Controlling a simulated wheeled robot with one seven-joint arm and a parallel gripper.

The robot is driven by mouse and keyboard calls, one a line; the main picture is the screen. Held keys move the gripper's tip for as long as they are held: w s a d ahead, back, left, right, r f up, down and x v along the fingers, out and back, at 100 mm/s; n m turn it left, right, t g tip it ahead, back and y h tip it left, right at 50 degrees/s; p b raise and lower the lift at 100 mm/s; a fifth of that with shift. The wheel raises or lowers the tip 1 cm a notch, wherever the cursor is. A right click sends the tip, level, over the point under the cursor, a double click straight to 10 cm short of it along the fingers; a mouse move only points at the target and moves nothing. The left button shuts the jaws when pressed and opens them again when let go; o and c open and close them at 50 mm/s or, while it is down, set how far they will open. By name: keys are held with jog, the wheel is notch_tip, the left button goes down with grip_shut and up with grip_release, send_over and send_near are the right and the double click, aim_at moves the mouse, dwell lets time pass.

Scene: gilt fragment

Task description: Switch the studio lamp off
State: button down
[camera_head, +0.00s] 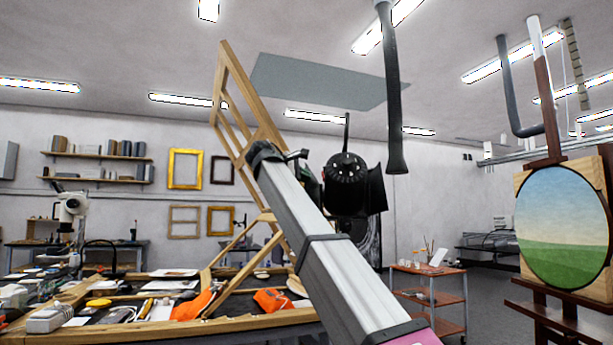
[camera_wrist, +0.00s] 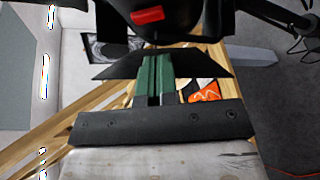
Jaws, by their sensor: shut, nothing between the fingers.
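The studio lamp (camera_head: 350,185) is a black round-backed housing with dark flaps, hanging from a rod in the middle of the head view. Its back faces me, so I cannot tell if it is lit. In the wrist view the dark lamp body (camera_wrist: 185,22) fills the top, with a red switch (camera_wrist: 147,15) on it. My gripper (camera_wrist: 154,62) is shut and empty, its green fingers side by side. The fingertips point towards the lamp, just below the red switch in that picture. I cannot tell whether they touch the lamp. In the head view my arm largely hides the gripper.
A wooden easel frame (camera_head: 240,120) rises just behind my arm. A cluttered worktable (camera_head: 250,322) lies below. A grey duct (camera_head: 393,100) hangs right of the lamp. An easel with an oval painting (camera_head: 562,225) stands at right, and a red trolley (camera_head: 430,270) stands farther back.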

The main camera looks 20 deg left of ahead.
jog(key=v, duration=1)
jog(key=shift+s, duration=0.1)
dwell(0.3)
